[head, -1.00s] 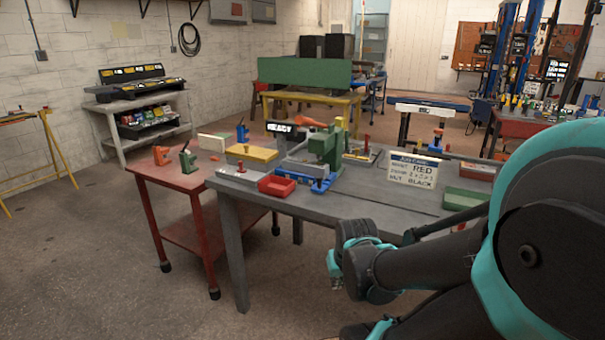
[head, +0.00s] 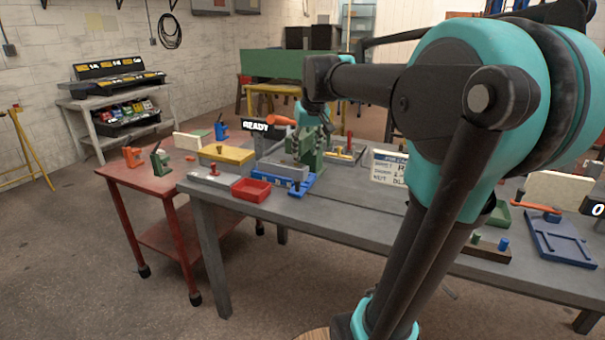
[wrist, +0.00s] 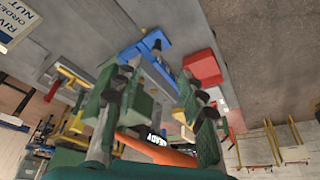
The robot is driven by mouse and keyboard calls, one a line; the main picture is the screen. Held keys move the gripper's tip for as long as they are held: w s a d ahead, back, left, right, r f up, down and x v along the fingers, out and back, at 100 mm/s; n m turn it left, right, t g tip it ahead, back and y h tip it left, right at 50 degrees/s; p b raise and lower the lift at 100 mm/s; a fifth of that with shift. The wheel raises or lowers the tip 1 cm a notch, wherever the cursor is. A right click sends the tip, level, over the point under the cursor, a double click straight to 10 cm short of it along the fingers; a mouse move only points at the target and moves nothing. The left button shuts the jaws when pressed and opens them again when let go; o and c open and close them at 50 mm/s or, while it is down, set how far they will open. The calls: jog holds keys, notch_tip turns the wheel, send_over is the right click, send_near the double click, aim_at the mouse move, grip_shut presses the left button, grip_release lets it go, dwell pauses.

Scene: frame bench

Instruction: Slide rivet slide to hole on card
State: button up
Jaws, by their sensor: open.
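The job card (head: 388,167) stands on the grey bench, right of the green press (head: 308,155). My arm hides its right side; its edge also shows in the wrist view (wrist: 14,22). A blue fixture (head: 297,190) with a dark upright knob lies before the press. I cannot tell surely whether it is the rivet slide, and no hole is clear. My gripper (wrist: 157,78) is open, with nothing seen held between its fingers. In the wrist view the blue fixture (wrist: 143,46) lies beyond the fingertips. In the head view the gripper end is near the press top, partly hidden.
A red tray (head: 251,189) sits left of the blue fixture. A grey block (head: 213,177) with a red peg is farther left. A black READY sign (head: 258,125) stands behind. The bench (head: 350,210) is clear in front of the card.

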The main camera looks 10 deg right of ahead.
aim_at(298, 180)
jog(key=x, duration=0.5)
jog(key=w+x, duration=0.1)
jog(key=x, duration=0.4)
jog(key=w+x, duration=0.1)
jog(key=x, duration=0.5)
jog(key=shift+r, duration=0.4)
grip_shut()
